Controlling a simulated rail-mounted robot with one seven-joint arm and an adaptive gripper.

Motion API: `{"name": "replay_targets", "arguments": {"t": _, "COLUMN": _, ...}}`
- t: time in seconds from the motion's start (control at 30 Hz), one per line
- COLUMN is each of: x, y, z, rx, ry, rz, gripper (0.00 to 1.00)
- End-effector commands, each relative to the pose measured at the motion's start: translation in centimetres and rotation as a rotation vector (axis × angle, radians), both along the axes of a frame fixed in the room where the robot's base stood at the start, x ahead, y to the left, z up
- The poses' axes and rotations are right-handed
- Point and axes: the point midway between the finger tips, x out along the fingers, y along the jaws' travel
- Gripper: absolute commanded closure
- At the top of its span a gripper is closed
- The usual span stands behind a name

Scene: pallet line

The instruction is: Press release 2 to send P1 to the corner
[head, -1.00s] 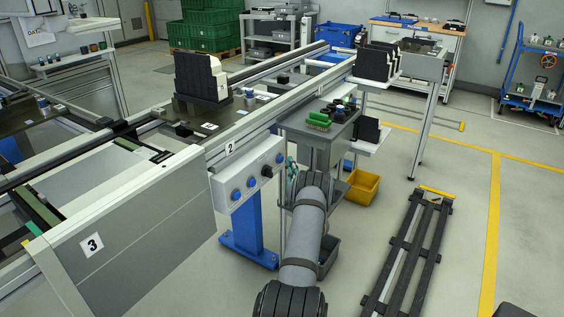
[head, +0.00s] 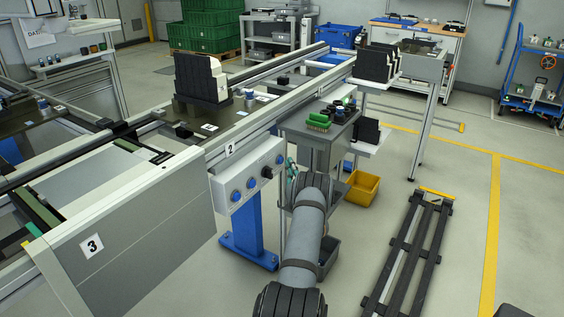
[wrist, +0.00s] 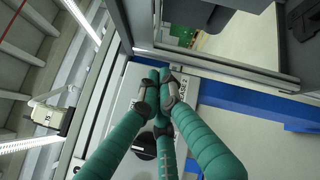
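The grey control box (head: 246,178) is mounted on the side of the line, below the label 2 (head: 230,149). It carries blue buttons (head: 237,195) and a black knob (head: 267,172). My gripper (head: 291,170) is just right of the box's right end, near its rightmost blue button (head: 279,159). In the wrist view my gripper's teal fingers (wrist: 163,82) are drawn together with nothing between them, over the panel face (wrist: 120,125); the knob (wrist: 145,146) shows between them. Whether the fingertips touch a button is hidden. A pallet (head: 205,107) with dark and cream blocks stands on the line; its name is unreadable.
The panel marked 3 (head: 140,225) is at front left. A dark slatted rack (head: 413,250) lies on the floor at right.

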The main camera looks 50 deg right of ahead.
Motion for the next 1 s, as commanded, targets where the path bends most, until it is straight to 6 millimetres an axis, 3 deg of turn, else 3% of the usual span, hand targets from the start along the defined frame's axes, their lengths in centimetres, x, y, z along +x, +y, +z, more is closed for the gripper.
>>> {"name": "replay_targets", "arguments": {"t": 1.0, "x": 0.83, "y": 0.12, "z": -0.01, "rx": 0.000, "ry": 0.000, "rz": 0.000, "gripper": 1.00}}
